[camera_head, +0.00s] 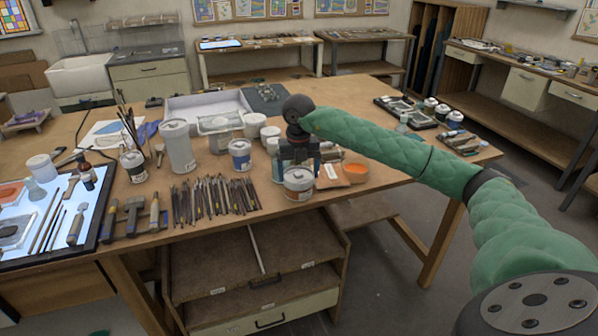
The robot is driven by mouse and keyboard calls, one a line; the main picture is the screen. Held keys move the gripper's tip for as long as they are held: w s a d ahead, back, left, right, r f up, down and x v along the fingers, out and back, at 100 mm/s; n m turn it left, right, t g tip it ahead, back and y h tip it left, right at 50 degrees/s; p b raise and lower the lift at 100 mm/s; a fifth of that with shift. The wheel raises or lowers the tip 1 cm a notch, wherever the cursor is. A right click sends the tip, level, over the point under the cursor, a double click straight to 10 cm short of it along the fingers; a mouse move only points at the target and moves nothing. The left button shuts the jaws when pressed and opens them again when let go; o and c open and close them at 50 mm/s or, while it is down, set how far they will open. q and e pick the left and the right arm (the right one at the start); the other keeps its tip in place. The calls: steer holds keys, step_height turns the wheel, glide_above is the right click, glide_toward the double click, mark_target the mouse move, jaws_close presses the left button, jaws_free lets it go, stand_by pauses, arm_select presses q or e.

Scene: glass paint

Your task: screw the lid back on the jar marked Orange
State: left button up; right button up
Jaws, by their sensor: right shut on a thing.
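My right gripper (298,163) points down over the near edge of the workbench, with its arm coming in from the right. It is shut on what seems to be a lid, mostly hidden by the dark fingers. A jar with a grey top and a pale label (299,186) stands upright just below and in front of the fingers. Its label is too small to read, so I cannot tell if it is the one marked Orange. I cannot tell whether the fingers touch this jar. My left gripper is not in view.
A bowl of orange powder (356,171) sits right of the jar, beside a packet (332,176). Many brushes and tools (212,197) lie to the left. White containers (254,125) and a blue-labelled jar (240,154) stand close behind.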

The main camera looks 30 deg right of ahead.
steer(key=shift+m, duration=0.4)
steer(key=m, duration=0.5)
steer(key=shift+a+m, duration=0.1)
steer(key=shift+m, duration=0.3)
steer(key=o, duration=0.8)
steer(key=shift+w, duration=0.1)
steer(key=shift+r, duration=0.1)
steer(key=shift+r+p, duration=1.25)
steer(key=shift+r, duration=1.65)
